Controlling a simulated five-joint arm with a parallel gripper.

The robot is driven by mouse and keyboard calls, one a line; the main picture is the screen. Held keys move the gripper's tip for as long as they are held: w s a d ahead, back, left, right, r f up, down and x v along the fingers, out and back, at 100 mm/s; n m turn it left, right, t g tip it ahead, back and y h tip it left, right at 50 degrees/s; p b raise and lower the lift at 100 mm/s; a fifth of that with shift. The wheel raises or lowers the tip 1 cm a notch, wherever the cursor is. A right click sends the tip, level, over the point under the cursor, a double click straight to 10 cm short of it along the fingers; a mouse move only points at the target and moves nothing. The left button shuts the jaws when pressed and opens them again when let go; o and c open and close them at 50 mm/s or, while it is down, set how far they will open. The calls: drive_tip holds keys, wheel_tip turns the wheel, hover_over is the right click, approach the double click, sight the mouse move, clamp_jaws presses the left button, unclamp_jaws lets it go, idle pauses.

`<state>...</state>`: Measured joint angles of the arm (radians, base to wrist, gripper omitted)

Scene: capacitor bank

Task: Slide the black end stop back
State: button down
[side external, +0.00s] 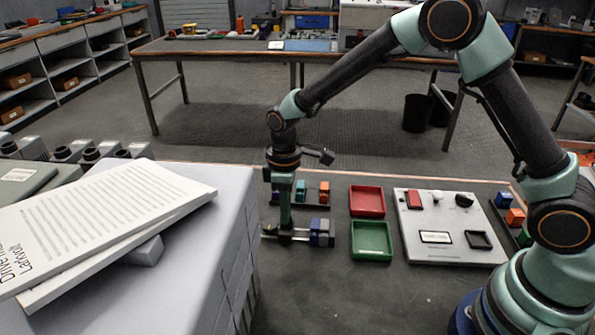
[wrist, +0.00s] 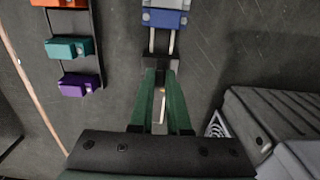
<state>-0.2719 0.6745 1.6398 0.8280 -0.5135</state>
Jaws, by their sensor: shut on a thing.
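My gripper (side external: 286,234) reaches straight down over the left part of a short rail (side external: 302,240). In the wrist view my gripper (wrist: 160,80) has its two green fingers on either side of the rail (wrist: 160,43), shut on the black end stop (wrist: 160,63). The blue block also shows in the side view (side external: 325,233), to the right of my gripper.
A second rail carries orange (wrist: 65,3), teal (wrist: 68,47) and purple (wrist: 72,85) blocks. Red (side external: 367,201) and green (side external: 371,240) trays and a pale panel (side external: 450,228) stand to the right. A grey case with papers (side external: 110,230) fills the left foreground.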

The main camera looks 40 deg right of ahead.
drive_tip(key=shift+w+a, duration=1.15)
drive_tip(key=c, duration=1.1)
unclamp_jaws()
drive_tip(key=shift+r, duration=0.15)
drive_tip(key=shift+r, duration=3.4)
